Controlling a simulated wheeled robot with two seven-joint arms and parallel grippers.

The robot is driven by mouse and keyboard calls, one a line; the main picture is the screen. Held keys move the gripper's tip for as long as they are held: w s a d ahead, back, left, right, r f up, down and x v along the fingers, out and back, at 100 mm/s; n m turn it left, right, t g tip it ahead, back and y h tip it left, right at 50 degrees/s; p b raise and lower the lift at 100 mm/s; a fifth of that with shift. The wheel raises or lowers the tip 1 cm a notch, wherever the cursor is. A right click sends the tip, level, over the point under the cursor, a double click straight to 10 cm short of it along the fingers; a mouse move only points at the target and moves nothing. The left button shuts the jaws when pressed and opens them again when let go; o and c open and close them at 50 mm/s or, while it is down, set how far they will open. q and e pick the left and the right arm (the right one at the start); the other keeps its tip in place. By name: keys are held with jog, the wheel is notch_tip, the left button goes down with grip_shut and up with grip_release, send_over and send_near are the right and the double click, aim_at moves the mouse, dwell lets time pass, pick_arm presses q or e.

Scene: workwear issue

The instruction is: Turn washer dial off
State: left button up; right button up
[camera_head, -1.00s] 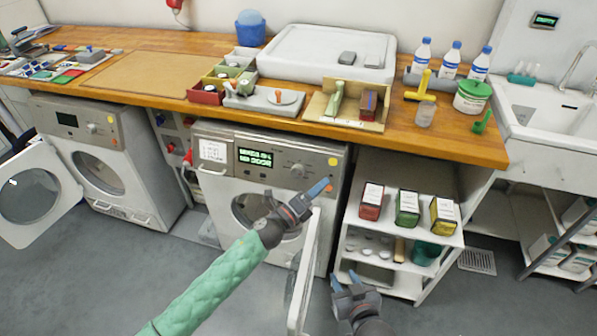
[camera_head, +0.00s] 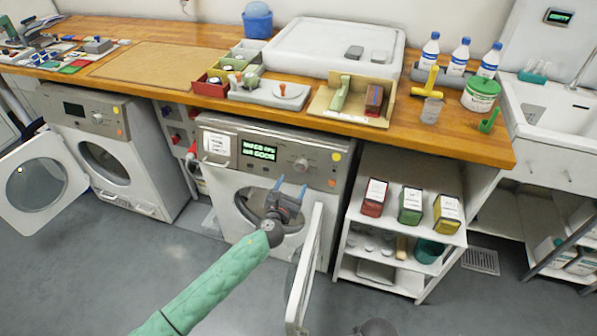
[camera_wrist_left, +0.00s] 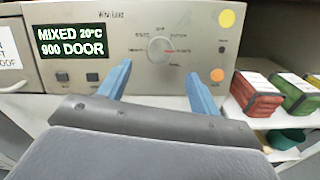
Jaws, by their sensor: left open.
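The middle washer (camera_head: 228,180) stands under the wooden counter. Its grey panel carries a round silver dial (camera_head: 301,164), which also shows in the left wrist view (camera_wrist_left: 160,48), ringed by small printed labels. My right gripper's fingers are out of view.
The washer's open door (camera_head: 305,270) sticks out right of my left forearm. A shelf unit (camera_head: 345,240) with red, green and yellow boxes stands to the right. Another washer (camera_head: 110,125) with its door open is at left. The counter edge overhangs the panel.

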aim_at(300, 169)
pick_arm(q)
jog(key=x, duration=0.7)
jog(key=shift+w+p, duration=0.1)
jog(key=shift+p, duration=0.2)
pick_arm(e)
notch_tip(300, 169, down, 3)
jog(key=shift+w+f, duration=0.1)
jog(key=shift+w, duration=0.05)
pick_arm(q)
jog(key=c, duration=1)
